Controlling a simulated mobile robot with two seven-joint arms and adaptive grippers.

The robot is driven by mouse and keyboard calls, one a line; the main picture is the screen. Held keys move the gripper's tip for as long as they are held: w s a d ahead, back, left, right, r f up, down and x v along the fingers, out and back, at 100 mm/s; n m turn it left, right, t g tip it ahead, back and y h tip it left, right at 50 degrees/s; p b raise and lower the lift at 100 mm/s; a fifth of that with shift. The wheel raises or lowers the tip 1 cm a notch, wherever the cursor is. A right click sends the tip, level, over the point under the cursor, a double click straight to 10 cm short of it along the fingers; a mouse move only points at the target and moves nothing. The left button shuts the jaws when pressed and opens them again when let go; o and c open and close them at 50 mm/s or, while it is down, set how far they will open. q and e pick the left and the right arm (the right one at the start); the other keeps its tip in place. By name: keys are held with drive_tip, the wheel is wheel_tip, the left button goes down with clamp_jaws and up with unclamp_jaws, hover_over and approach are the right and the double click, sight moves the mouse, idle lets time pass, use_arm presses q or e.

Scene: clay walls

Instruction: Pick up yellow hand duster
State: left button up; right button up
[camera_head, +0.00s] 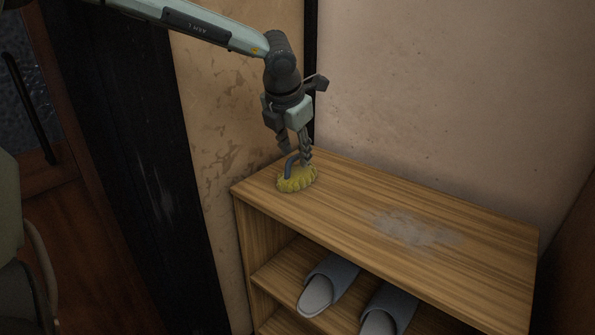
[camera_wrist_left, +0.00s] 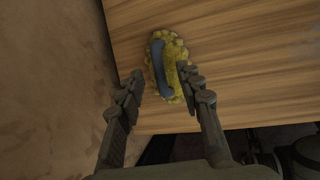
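The yellow hand duster (camera_head: 297,180) lies on top of the wooden shelf unit (camera_head: 400,215), near its left end. It has a fluffy yellow head and a blue-grey handle on top. My left gripper (camera_head: 296,156) points down just above the duster, close to the handle. In the left wrist view the duster (camera_wrist_left: 168,68) lies beyond the fingertips, its handle lying roughly in line with the gap between the two fingers. The left gripper (camera_wrist_left: 161,80) is open, with a wide gap and nothing held. I cannot see clearly whether a finger touches the duster. My right gripper is not in view.
A pale dusty patch (camera_head: 415,230) marks the middle of the shelf top, which is otherwise clear. Two grey slippers (camera_head: 328,285) (camera_head: 388,311) sit on the lower shelf. Walls stand close behind and at the left of the unit.

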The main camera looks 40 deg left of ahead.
sight(295, 156)
use_arm(q)
drive_tip(key=shift+w+a+f, duration=0.1)
drive_tip(key=shift+w+f, duration=0.2)
drive_tip(key=shift+f, duration=0.25)
clamp_jaws()
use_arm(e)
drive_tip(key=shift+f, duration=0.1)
use_arm(q)
drive_tip(key=shift+r, duration=0.1)
drive_tip(key=shift+r, duration=0.65)
wheel_tip(295, 156, up, 3)
drive_tip(key=shift+r, duration=0.1)
drive_tip(key=s+a+r, duration=0.5)
drive_tip(key=s+r, duration=0.1)
drive_tip(key=s, duration=0.4)
drive_tip(key=shift+s+a+r+b, duration=0.15)
drive_tip(key=shift+s+b, duration=0.05)
drive_tip(key=shift+b, duration=0.2)
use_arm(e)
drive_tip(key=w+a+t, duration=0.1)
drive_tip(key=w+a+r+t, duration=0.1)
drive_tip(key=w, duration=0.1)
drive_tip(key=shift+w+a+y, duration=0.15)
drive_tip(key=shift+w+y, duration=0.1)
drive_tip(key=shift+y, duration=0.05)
use_arm(q)
drive_tip(key=c, duration=0.8)
unclamp_jaws()
clamp_jaws()
